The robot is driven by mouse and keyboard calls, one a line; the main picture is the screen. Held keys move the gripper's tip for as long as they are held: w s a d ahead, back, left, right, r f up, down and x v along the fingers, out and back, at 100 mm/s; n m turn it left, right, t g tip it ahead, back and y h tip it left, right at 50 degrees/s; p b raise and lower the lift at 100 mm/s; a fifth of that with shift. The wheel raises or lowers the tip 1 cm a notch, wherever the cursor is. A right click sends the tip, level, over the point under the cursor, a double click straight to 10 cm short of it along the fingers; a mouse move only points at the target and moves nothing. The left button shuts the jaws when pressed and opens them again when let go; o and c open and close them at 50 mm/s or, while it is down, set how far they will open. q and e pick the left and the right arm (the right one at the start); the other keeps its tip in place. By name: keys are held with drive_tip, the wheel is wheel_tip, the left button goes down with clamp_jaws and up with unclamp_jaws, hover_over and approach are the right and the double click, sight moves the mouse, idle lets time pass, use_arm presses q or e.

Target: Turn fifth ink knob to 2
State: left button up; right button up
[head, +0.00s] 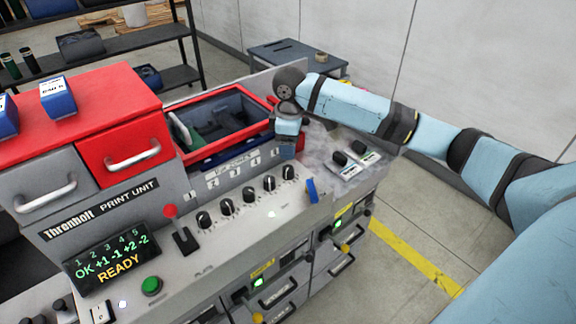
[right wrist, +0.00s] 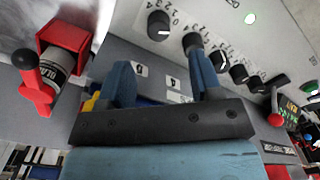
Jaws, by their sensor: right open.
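The fifth ink knob (head: 288,172) is the black knob at the right end of the row on the sloped grey panel. In the right wrist view the fifth knob (right wrist: 160,25) is the nearest one, beyond the fingertips. Its exact setting is too small to read. The display (head: 110,258) shows -2 under 5 and READY. My right gripper (head: 287,140) is above and behind the knob row. In the right wrist view my right gripper (right wrist: 158,62) is open and empty, its blue fingers apart. One finger overlaps the neighbouring knob (right wrist: 193,42) in the picture. My left gripper is out of view.
The other ink knobs (head: 226,206) run left from the fifth toward a red-topped lever (head: 170,212). A green button (head: 151,286) lies lower left. An open red-edged drawer (head: 240,98) stands behind the panel. A red clamp (right wrist: 60,60) shows at left in the wrist view.

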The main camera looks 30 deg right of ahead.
sight(288, 168)
wheel_tip(288, 168, down, 8)
drive_tip(key=shift+w+r+p, duration=0.1)
drive_tip(key=shift+p, duration=0.5)
drive_tip(key=shift+w+f, duration=0.2)
drive_tip(key=shift+f, duration=0.55)
drive_tip(key=shift+s, duration=0.1)
drive_tip(key=c, duration=0.9)
